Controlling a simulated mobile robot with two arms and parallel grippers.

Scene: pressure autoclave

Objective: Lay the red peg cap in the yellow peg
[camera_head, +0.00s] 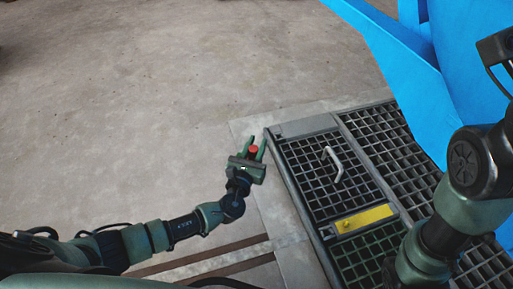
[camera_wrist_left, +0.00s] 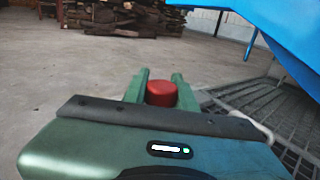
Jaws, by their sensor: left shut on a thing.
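The red peg cap (camera_head: 253,150) is held between the two green fingers of my left gripper (camera_head: 252,148). In the left wrist view the red cap (camera_wrist_left: 161,93) sits between the fingertips of the left gripper (camera_wrist_left: 157,82), with its rounded side and top showing. The gripper is over the concrete floor, just left of the metal grating. A yellow piece (camera_head: 364,218) lies flat as a strip on the grating, to the lower right of the gripper and apart from it; a small mark shows near its left end. I cannot tell whether this is the yellow peg. My right gripper is out of the frames.
A grated metal platform (camera_head: 315,180) with a pale handle (camera_head: 333,164) fills the right side. A large blue structure (camera_head: 440,70) rises at the upper right. Stacked wood (camera_wrist_left: 125,17) stands far back in the left wrist view. The concrete floor at left is clear.

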